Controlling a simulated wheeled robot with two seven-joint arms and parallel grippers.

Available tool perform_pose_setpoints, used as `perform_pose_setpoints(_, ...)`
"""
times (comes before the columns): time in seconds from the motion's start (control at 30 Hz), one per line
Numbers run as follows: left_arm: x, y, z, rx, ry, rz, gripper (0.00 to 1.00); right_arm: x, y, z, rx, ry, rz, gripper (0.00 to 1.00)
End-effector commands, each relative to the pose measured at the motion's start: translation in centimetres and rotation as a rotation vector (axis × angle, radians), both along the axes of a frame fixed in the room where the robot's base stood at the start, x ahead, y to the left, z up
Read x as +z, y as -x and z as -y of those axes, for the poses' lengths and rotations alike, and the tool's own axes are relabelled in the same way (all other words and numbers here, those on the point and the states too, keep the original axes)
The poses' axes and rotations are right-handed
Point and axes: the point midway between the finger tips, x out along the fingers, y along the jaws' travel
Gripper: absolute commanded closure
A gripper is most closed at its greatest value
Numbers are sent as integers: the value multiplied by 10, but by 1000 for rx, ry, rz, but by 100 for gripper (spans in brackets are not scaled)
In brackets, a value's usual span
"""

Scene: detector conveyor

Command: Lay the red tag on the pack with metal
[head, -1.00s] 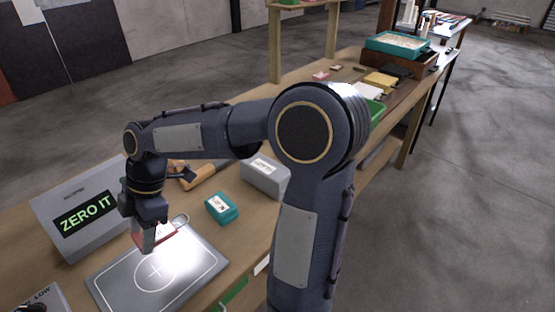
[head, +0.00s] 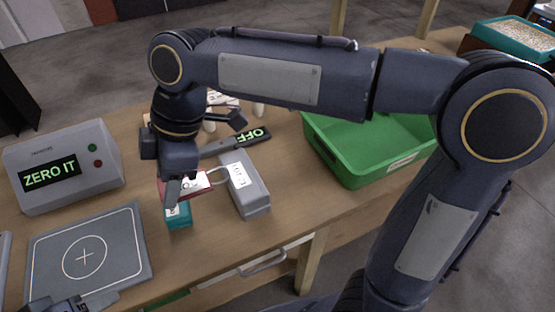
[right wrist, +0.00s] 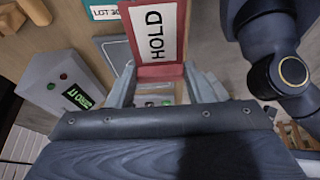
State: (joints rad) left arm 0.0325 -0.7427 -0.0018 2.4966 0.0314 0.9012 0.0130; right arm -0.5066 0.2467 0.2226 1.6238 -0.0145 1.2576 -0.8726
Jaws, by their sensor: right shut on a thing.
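My right gripper (head: 186,192) is shut on the red tag (head: 197,184), which has a white label and a loop at one end. In the right wrist view the tag (right wrist: 155,40) reads HOLD, between the two fingers. In the head view the gripper and tag overlap the teal pack (head: 179,216); I cannot tell whether they touch it. A grey pack (head: 256,190) with a white label lies just to the right. No marking shows which pack holds metal. What looks like my left gripper (head: 78,303) is cut off at the bottom left, its jaws unclear.
A grey box (head: 75,155) shows ZERO IT. A grey pad (head: 120,232) with a circle and cross lies before it. A green bin (head: 350,170) stands right. Bare wood lies in front of the packs.

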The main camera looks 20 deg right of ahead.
Motion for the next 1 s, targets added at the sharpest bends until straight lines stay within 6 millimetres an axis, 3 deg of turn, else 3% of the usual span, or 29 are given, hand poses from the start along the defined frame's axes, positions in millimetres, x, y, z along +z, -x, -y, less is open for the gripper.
perform_pose_setpoints(0.17, 3, 0, 0, 0, 0, 0, 46, -8, -12, 13, 0, 2, -2, 75)
perform_pose_setpoints(0.47, 13, 0, 0, 0, 0, 1, 46, -40, -63, 67, -3, 1, -4, 75)
perform_pose_setpoints(0.6, 13, 0, 0, 0, 0, 0, 46, -69, -76, 82, 1, 2, -4, 75)
perform_pose_setpoints(1.0, 15, 0, 0, 0, 0, 0, 46, -109, -93, 100, 4, 1, -4, 75)
